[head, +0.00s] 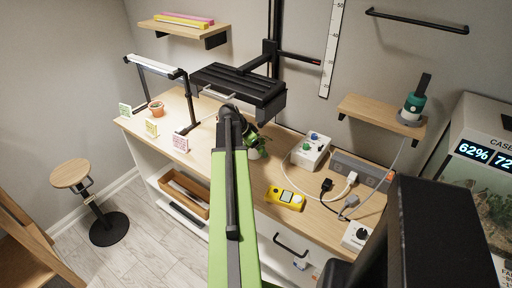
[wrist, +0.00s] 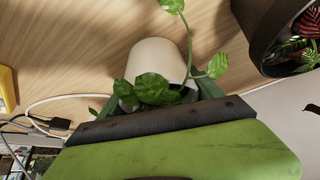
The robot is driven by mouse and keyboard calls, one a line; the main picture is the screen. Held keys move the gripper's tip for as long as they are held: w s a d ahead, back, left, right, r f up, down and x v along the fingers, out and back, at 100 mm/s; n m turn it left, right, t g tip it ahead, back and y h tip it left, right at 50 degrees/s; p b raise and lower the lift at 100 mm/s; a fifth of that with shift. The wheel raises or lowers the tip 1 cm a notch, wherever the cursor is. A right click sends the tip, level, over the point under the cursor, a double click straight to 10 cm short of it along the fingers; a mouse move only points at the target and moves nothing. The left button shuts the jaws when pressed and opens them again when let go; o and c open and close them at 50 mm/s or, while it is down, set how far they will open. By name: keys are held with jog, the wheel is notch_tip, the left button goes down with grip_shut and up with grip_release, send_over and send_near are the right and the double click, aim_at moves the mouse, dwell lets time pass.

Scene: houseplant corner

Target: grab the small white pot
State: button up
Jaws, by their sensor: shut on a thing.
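The small white pot (wrist: 157,60) holds a plant with green leaves (wrist: 152,90) and a trailing stem. In the wrist view it sits between the two green fingers of my gripper (wrist: 158,96), which is shut on it. In the head view the pot (head: 254,153) shows only in part beside the end of my arm, over the wooden bench (head: 205,125). My arm hides most of my gripper there. I cannot tell whether the pot touches the bench.
A dark pot with red and green leaves (wrist: 270,30) is close by in the wrist view. A yellow meter (head: 286,198), a white control box (head: 311,150) and cables lie right of my arm. A lamp stand (head: 187,100) and small cards stand left.

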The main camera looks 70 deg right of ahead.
jog(key=c, duration=0.8)
jog(key=shift+o, duration=0.2)
jog(key=shift+r, duration=0.1)
